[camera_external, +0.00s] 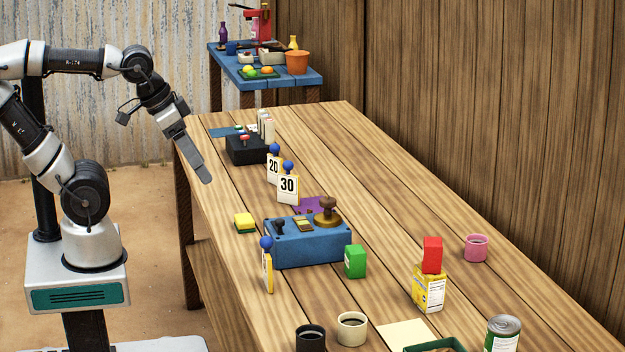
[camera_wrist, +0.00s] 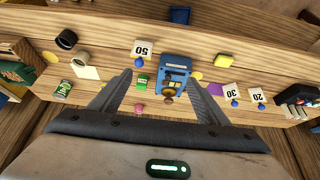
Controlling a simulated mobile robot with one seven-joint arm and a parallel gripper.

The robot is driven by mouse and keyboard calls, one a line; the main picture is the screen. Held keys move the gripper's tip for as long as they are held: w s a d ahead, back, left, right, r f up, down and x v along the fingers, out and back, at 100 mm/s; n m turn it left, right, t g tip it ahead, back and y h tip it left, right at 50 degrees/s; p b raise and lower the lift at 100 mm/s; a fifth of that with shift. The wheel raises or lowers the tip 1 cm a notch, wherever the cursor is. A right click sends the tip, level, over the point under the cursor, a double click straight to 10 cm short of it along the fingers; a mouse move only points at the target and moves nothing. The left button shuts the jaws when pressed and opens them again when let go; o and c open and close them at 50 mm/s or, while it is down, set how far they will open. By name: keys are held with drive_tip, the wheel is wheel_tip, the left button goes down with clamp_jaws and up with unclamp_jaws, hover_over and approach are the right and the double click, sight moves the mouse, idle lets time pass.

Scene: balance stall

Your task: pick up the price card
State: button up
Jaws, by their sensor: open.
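Three white price cards on yellow stands with blue knobs stand on the wooden table. The "20" card (camera_external: 273,167) and the "30" card (camera_external: 288,187) are near the table's middle. A third card (camera_external: 268,272) stands almost edge-on at the front left of the blue scale. In the wrist view the "50" card (camera_wrist: 141,49) lies beyond the fingertips, and the "30" card (camera_wrist: 232,91) and "20" card (camera_wrist: 258,95) are at the right. My gripper (camera_external: 208,180) is above the table's left edge, apart from all cards; its fingers (camera_wrist: 160,77) are open and empty.
The blue scale (camera_external: 308,243) stands mid-table, with a green block (camera_external: 355,261) and a yellow sponge (camera_external: 245,222) beside it. A red block (camera_external: 432,254) sits on a yellow box (camera_external: 429,290). Two mugs and a can are at the front. A black device (camera_external: 247,150) is farther back.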

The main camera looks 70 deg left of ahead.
drive_tip(key=shift+o, duration=0.3)
drive_tip(key=shift+w, duration=0.1)
idle(0.4)
drive_tip(key=g+p, duration=0.2)
drive_tip(key=g, duration=0.3)
hover_over(266, 270)
drive_tip(key=w+a, duration=0.1)
drive_tip(key=a, duration=0.1)
drive_tip(key=shift+m, duration=0.3)
drive_tip(key=f, duration=0.6)
drive_tip(key=shift+d+f, duration=0.1)
drive_tip(key=shift+d, duration=0.15)
drive_tip(key=shift+w+d+f+g, duration=0.1)
drive_tip(key=shift+w+f+g, duration=0.05)
drive_tip(key=shift+f+g, duration=0.2)
wheel_tip(266, 270, down, 12)
drive_tip(key=shift+f+b, duration=0.1)
drive_tip(key=shift+b, duration=1.1)
drive_tip(key=shift+s+f+b, duration=0.25)
drive_tip(key=shift+f+b, duration=0.15)
drive_tip(key=shift+f, duration=0.9)
drive_tip(key=shift+s+f+b, duration=0.25)
drive_tip(key=shift+f+b, duration=0.15)
drive_tip(key=shift+f, duration=0.9)
drive_tip(key=c, duration=1.1)
